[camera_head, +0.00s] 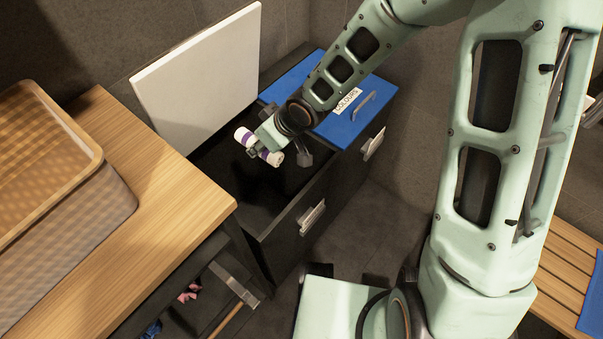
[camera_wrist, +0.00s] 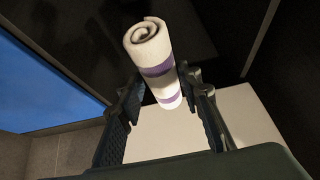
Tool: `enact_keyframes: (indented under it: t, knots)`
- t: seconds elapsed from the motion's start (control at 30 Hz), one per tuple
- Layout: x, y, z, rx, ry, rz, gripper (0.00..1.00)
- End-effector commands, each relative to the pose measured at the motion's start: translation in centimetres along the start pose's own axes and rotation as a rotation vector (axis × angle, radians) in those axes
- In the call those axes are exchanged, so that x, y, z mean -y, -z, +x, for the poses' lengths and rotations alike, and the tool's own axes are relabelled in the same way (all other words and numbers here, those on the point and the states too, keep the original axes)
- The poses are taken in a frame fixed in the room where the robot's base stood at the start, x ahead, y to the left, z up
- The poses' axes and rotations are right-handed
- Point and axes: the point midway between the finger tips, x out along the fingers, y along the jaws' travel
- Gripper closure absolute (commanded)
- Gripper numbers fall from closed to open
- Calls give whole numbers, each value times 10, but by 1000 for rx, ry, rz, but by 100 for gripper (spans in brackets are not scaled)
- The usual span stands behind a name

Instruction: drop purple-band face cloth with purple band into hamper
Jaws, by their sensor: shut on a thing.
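A rolled white face cloth with purple bands (camera_head: 243,136) is held in my gripper (camera_head: 260,146). In the wrist view the cloth (camera_wrist: 149,48) sits between the two dark fingers of my gripper (camera_wrist: 165,90), its spiral end facing the camera. The dark hamper (camera_head: 262,236) has an open compartment with its white lid (camera_head: 200,80) raised at the back. The cloth is above this opening, tilted, and looks clear of the walls. The compartment beside it has a closed blue lid (camera_head: 335,125) with a label reading "COLOURS". My wrist hides part of the opening.
A wooden counter (camera_head: 165,165) stands left of the hamper with a woven basket (camera_head: 110,190) on it. Below it, an open dark space holds a pink item (camera_head: 188,292) and a blue item (camera_head: 152,330). A slatted wooden bench (camera_head: 548,285) is at the lower right.

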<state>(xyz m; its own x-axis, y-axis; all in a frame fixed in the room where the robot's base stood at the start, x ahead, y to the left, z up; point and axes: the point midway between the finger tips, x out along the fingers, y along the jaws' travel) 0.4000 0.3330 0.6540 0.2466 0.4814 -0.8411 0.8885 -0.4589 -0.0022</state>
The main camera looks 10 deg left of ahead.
Motion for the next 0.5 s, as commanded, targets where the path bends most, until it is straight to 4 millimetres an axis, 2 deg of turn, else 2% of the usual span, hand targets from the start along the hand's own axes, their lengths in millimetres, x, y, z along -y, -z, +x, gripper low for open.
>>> enact_keyframes:
  t: [0.03,0.2,0.5]
  knots:
    - [0,-6,10,0,0,0,87]
    - [0,-14,23,0,0,0,87]
    - [0,-16,25,0,-1,1,87]
